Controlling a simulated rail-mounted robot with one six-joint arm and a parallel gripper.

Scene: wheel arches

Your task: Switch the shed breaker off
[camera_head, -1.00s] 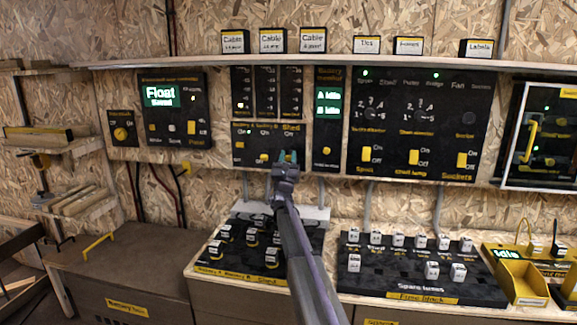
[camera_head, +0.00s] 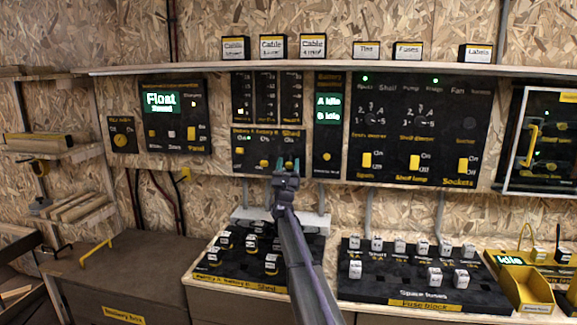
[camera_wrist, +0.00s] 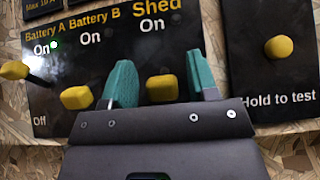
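The breaker panel (camera_head: 245,171) on the wall bears three yellow breakers under Battery A, Battery B and Shed labels. In the wrist view, the yellow shed breaker (camera_wrist: 162,88) sits between my gripper's (camera_wrist: 162,82) two teal fingers. The fingers are open, with a visible gap on each side of it. The On label shows above the shed breaker; its lower label is hidden, so its setting is hard to tell. The Battery B breaker (camera_wrist: 76,97) is just outside the left finger.
The Battery A breaker (camera_wrist: 14,70) is farther left, beside a lit green lamp (camera_wrist: 54,45). A yellow test button (camera_wrist: 278,47) is on the panel to the right. Below are a black block of labelled pieces (camera_head: 210,268) and a fuse block (camera_head: 395,290).

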